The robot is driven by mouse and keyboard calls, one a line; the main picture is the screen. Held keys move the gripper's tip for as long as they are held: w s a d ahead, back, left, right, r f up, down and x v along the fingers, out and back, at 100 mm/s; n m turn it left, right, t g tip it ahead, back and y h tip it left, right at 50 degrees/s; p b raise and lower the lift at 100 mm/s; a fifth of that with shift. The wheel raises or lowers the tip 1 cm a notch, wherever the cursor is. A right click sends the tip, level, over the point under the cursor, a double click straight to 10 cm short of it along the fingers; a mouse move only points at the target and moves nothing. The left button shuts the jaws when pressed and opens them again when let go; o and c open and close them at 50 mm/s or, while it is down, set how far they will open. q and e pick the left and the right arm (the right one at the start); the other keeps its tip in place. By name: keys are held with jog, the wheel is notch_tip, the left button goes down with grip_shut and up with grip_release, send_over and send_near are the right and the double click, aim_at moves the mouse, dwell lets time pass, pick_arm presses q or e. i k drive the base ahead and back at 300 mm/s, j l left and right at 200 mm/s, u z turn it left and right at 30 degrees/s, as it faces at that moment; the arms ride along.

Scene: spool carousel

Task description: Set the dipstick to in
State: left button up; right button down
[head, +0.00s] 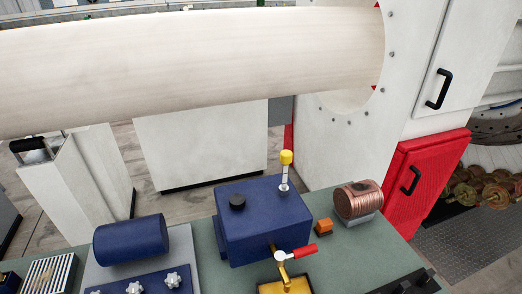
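The dipstick (286,158) has a yellow knob on a thin pale rod and stands upright at the right of the blue tank's top. Its knob is well above the tank, with a length of rod showing below it. The blue tank (262,236) is a box on the green bench, with a black cap (237,202) on its top left. A red-handled brass valve (296,254) is on its front, above a yellow tray (272,289). I cannot make out either of my grippers in the head view.
A copper coil (358,201) and a small orange block (323,227) stand right of the tank. A blue cylinder (131,239) lies to the left. A large pale cylinder (190,62) spans above and behind the bench. The red cabinet (425,185) is at the right.

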aim_at(286, 156)
jog(key=i+l+u, duration=0.1)
jog(key=l+u, duration=0.3)
jog(key=i+l+u, duration=0.1)
jog(key=l+u, duration=0.95)
jog(key=u, duration=0.15)
